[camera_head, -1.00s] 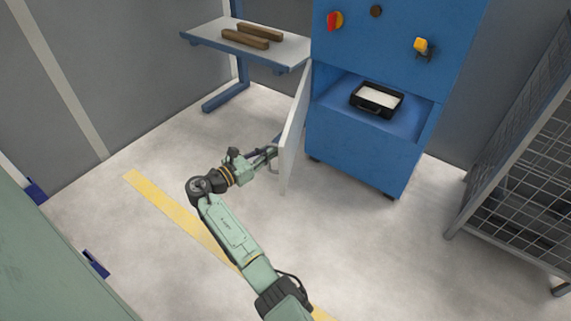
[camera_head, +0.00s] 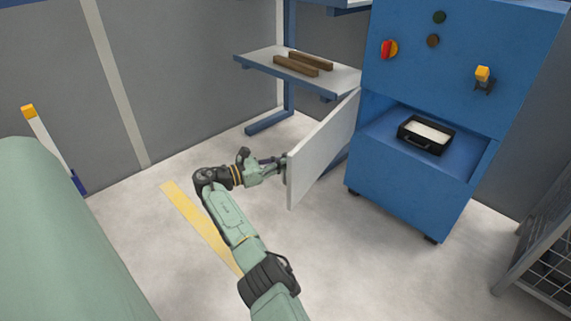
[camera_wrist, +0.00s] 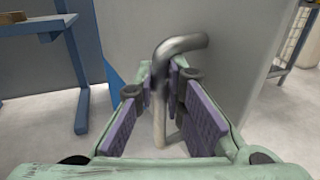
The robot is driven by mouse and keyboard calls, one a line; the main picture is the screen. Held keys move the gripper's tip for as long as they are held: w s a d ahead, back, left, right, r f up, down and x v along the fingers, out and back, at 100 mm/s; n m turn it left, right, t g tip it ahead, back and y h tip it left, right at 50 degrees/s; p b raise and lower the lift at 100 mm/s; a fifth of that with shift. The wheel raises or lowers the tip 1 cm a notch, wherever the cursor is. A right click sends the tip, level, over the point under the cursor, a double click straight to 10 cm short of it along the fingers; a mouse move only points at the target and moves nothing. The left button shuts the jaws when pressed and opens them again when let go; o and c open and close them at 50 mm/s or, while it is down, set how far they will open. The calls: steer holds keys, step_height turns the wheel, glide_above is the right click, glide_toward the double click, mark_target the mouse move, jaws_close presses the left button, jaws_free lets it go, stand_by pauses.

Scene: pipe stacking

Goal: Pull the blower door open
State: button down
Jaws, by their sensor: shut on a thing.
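The blower door (camera_head: 322,155) is a pale grey panel. It stands swung well out from the left side of the blue blower cabinet (camera_head: 400,190), whose compartment is open at the front. My gripper (camera_head: 281,170) is at the door's outer end, on its left side, partly hidden by the door edge. In the wrist view the bent metal door handle (camera_wrist: 182,46) passes down between the purple-padded fingers of my gripper (camera_wrist: 165,90), which are shut on it. The handle's lower end is partly hidden by the fingers.
A black tray with white contents (camera_head: 427,134) sits in the cabinet opening. A shelf (camera_head: 335,80) with two brown bars (camera_head: 297,65) stands behind the door. A wire cage (camera_head: 540,265) stands at the right.

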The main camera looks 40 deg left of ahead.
steer(key=shift+w+r, duration=0.2)
steer(key=shift+r, duration=0.25)
steer(key=c, duration=1.7)
jaws_free()
steer(key=shift+o, duration=0.2)
steer(key=shift+s, duration=0.1)
steer(key=v, duration=1.1)
steer(key=shift+s+f, duration=0.35)
steer(key=shift+f, duration=0.05)
steer(key=shift+a, duration=0.15)
